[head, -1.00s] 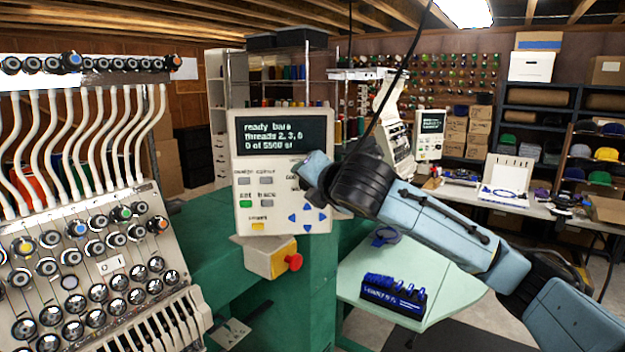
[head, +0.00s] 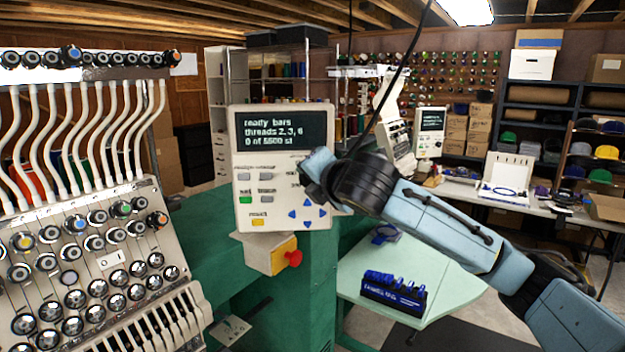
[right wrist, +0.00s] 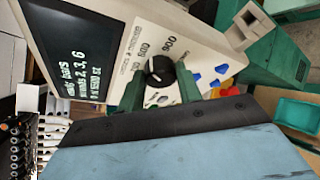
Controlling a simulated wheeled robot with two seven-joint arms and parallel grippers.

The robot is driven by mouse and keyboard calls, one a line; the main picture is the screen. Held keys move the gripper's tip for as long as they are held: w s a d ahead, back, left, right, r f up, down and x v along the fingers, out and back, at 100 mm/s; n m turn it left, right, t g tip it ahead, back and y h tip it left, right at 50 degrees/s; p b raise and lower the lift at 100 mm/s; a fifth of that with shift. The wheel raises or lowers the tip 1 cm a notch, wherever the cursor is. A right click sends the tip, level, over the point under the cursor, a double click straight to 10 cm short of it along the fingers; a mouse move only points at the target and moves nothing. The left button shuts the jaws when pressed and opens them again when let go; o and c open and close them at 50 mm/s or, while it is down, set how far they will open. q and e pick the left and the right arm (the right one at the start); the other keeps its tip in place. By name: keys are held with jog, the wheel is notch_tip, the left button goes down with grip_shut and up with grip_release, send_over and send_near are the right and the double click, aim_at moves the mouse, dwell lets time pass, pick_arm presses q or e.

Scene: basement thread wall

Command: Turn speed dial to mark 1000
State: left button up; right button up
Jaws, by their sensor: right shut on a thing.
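The speed dial (right wrist: 159,69) is a black round knob with a white pointer line on the control panel (head: 243,215). In the right wrist view it sits between the fingers of my right gripper (right wrist: 159,82), which is shut on it. Printed marks near the knob include what looks like 600, 800 and 900; I cannot see a 1000 mark clearly. In the head view my right arm covers the dial at the panel's right side. My left gripper is not in view.
A yellow box with a red button (head: 293,258) hangs under the panel. The embroidery head with thread tubes and knobs (head: 90,240) stands at the left. A pale green table (head: 440,262) with a blue tool holder (head: 392,296) is below my right arm.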

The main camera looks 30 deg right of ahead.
jog(key=shift+w+a+f+m+t+h+b, duration=0.1)
jog(key=shift+f+m+t+h+b, duration=0.5)
jog(key=shift+m+b, duration=2.2)
jog(key=shift+s+r+m+t+h+b, duration=0.1)
jog(key=shift+m+t+h+b, duration=0.95)
jog(key=shift+m, duration=3.1)
jog(key=shift+w+a+f+m+t+h+b, duration=0.1)
jog(key=shift+f+m+t+h+b, duration=0.2)
jog(key=shift+m+t+b, duration=1.85)
jog(key=m+g, duration=0.1)
jog(key=m, duration=0.2)
jog(key=shift+g+b, duration=0.3)
jog(key=o, duration=1)
jog(key=b+v, duration=0.3)
jog(key=v, duration=1)
jog(key=shift+s+b, duration=0.2)
jog(key=shift+b, duration=0.15)
